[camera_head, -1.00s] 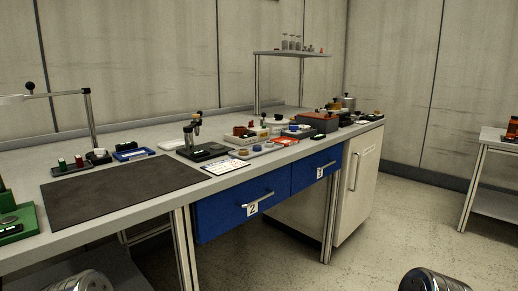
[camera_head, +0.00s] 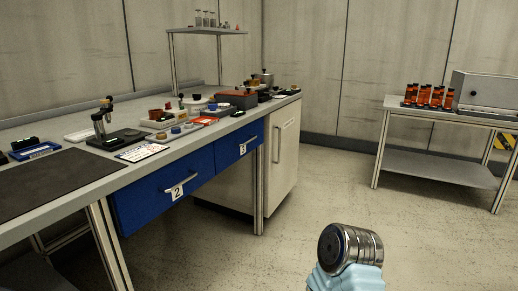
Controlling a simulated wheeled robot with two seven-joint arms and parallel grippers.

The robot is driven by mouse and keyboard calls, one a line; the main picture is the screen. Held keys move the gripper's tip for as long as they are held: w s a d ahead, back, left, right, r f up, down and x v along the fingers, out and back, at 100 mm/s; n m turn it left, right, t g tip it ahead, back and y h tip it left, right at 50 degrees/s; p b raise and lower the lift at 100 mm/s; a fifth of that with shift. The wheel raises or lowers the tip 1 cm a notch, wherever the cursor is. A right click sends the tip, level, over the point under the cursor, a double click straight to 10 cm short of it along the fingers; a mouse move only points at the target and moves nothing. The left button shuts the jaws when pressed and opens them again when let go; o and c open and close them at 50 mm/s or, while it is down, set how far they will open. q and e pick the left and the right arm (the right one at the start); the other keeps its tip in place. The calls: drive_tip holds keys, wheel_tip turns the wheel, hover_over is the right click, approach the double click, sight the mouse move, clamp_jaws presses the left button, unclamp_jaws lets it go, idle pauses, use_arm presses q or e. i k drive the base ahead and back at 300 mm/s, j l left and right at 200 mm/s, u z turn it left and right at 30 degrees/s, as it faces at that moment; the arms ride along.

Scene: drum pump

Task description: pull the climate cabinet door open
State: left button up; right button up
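The climate cabinet is a white unit under the right end of the workbench. Its door (camera_head: 284,154) faces right and looks shut, with a vertical bar handle (camera_head: 277,145) near the door's left edge. A metallic cylindrical part of my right arm shows at the bottom, right of the middle, well in front of the cabinet, with a light blue part below it. No gripper fingers are in view on either side, and nothing of mine touches the handle.
The workbench (camera_head: 58,207) runs along the left, with blue drawers (camera_head: 165,190) and many small items on top. A side table (camera_head: 430,167) with orange-red items (camera_head: 428,96) stands at the right. The floor (camera_head: 330,200) between is clear.

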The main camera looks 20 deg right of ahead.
sight(281, 126)
drive_tip(key=i+l+z, duration=0.15)
drive_tip(key=i+l, duration=0.25)
drive_tip(key=l, duration=0.3)
drive_tip(key=i+l+z, duration=0.15)
drive_tip(key=i+l, duration=0.3)
drive_tip(key=l, duration=0.2)
drive_tip(key=i+l+z, duration=0.2)
drive_tip(key=i+l, duration=0.3)
drive_tip(key=l, duration=0.1)
